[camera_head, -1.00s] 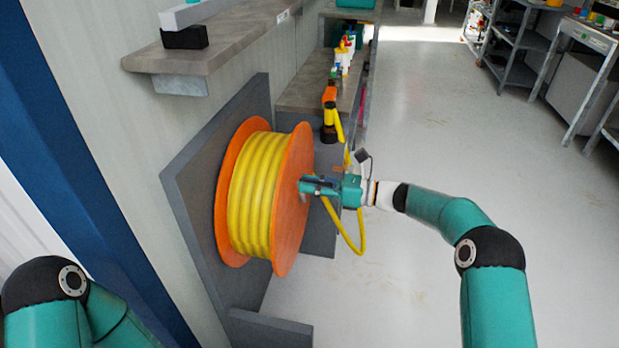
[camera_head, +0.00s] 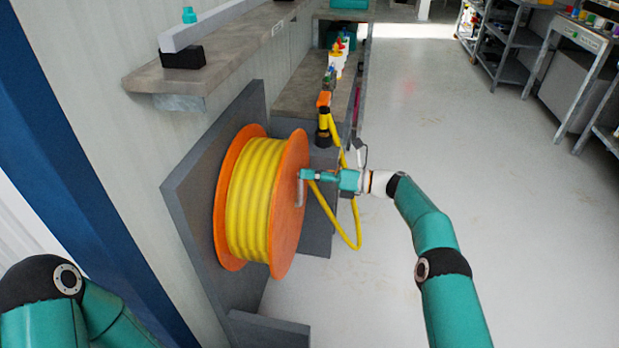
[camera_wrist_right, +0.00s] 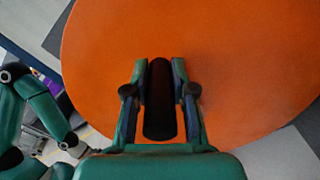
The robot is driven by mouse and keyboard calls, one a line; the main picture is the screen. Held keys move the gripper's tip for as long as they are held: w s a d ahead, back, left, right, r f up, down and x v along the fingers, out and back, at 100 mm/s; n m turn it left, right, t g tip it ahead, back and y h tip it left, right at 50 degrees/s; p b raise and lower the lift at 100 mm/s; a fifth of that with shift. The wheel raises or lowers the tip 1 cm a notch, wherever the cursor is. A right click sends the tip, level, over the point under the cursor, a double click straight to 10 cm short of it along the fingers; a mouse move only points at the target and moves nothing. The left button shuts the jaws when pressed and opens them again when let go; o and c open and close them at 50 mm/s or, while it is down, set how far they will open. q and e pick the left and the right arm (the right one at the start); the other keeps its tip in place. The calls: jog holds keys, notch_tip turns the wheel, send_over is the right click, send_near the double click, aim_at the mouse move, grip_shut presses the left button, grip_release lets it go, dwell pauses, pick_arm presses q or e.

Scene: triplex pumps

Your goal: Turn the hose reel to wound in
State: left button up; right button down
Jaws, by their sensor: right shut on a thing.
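The hose reel (camera_head: 288,215) has orange flanges and a thick winding of yellow hose (camera_head: 250,200). It is mounted on a grey panel at the left of the head view. A grey crank (camera_head: 299,192) stands out from its front flange. My right gripper (camera_head: 305,175) is at that crank, its fingers shut on the handle. In the right wrist view the dark handle (camera_wrist_right: 160,100) lies between the two fingers, with the orange flange behind it. My left arm shows at the lower left of the head view, but its gripper is outside the picture.
A loose yellow hose length (camera_head: 345,230) hangs behind my right gripper, near an orange-and-black nozzle (camera_head: 324,120). A grey shelf (camera_head: 225,65) juts out above the reel. The floor (camera_head: 480,200) to the right is open.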

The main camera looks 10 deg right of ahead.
dwell(0.3)
jog(key=c, duration=1)
grip_release()
jog(key=shift+o, duration=0.2)
jog(key=v, duration=1.2)
